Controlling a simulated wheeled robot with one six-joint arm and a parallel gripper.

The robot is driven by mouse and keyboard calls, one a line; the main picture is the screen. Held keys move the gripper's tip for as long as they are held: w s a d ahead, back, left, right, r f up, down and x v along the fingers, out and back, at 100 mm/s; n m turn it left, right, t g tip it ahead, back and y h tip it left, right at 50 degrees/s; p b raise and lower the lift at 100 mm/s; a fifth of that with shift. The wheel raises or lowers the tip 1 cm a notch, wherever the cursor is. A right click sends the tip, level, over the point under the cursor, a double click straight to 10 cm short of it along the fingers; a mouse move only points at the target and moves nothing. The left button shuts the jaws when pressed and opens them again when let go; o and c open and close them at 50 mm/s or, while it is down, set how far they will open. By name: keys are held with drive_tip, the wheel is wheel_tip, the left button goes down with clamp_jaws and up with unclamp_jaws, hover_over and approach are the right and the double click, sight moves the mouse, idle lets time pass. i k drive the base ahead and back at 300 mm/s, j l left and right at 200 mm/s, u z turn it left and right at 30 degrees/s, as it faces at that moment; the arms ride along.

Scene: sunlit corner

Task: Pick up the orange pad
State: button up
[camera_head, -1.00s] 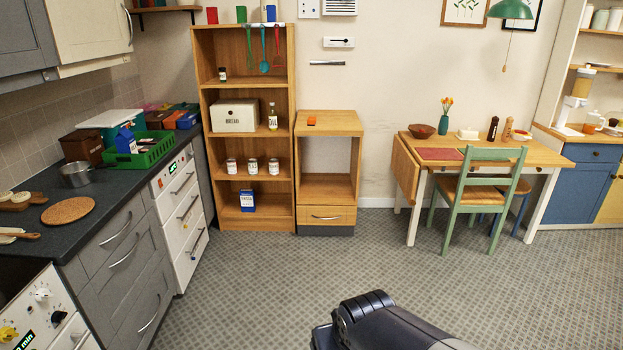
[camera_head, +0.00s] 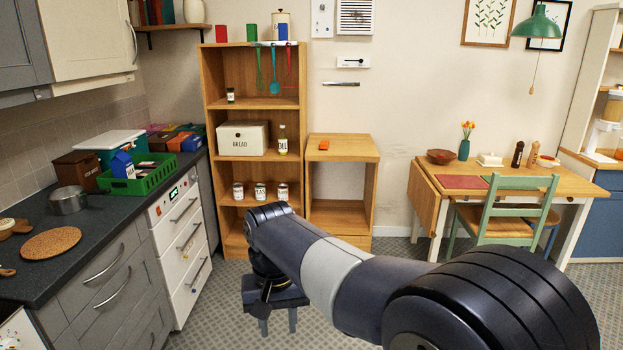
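My gripper (camera_head: 279,322) hangs at the lower middle of the view, pointing down, below my dark arm. Two dark finger-like parts show apart beneath its body, with floor visible between them and nothing seen held. It is well in front of the cabinet and not touching the pad. My arm hides the lower part of the cabinet.
A tall wooden shelf (camera_head: 208,130) with jars, a bread box (camera_head: 243,138) and hanging utensils stands left of the cabinet. A kitchen counter (camera_head: 95,222) runs along the left. A table (camera_head: 440,176) with a green chair (camera_head: 500,211) stands to the right. Patterned floor lies between.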

sight(324, 145)
drive_tip(key=i, duration=3.3)
drive_tip(key=i+z, duration=0.2)
drive_tip(key=i, duration=0.25)
drive_tip(key=i+j+z, duration=0.2)
drive_tip(key=i, duration=0.25)
drive_tip(key=i+j+z, duration=0.2)
drive_tip(key=i, duration=0.3)
drive_tip(key=l, duration=0.1)
